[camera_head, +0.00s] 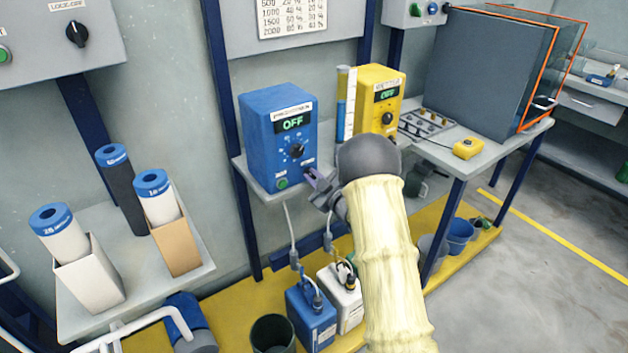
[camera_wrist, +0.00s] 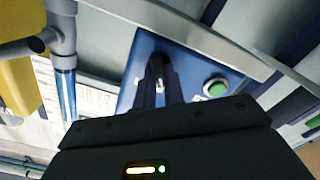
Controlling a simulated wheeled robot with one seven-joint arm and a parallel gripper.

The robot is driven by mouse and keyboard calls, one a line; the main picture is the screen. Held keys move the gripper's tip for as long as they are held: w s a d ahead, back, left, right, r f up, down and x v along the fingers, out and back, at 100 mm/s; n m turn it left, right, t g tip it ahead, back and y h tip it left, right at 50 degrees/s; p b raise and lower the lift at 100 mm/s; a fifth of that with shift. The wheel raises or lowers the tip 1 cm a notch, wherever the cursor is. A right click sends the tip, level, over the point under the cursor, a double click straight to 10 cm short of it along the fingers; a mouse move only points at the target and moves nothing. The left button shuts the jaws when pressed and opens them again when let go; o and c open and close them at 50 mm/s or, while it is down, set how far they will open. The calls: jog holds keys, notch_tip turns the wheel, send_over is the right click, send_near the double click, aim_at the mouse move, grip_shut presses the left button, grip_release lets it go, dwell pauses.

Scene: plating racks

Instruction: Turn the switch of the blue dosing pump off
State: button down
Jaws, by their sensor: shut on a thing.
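The blue dosing pump (camera_head: 256,150) stands on a grey shelf, and its display reads OFF. A black dial sits in the middle of its front, and a green button (camera_head: 282,184) is at the lower left. My gripper (camera_head: 313,178) is at the lower right of this front. In the wrist view, my gripper's fingers (camera_wrist: 160,88) are shut on a small black switch (camera_wrist: 157,66) on the blue panel, with the green button (camera_wrist: 216,87) beside them. The fingers hide much of the switch, so its exact position is unclear.
A yellow pump (camera_head: 381,88) and a clear cylinder (camera_head: 346,105) stand right of the blue pump. A blue canister (camera_head: 311,322) and a white canister (camera_head: 343,300) stand below on the yellow floor strip. Cartons with blue-capped rolls stand on the left shelf.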

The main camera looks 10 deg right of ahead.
jog(key=c, duration=1.5)
grip_release()
jog(key=shift+s, duration=0.15)
jog(key=v, duration=1.7)
jog(key=shift+d, duration=0.15)
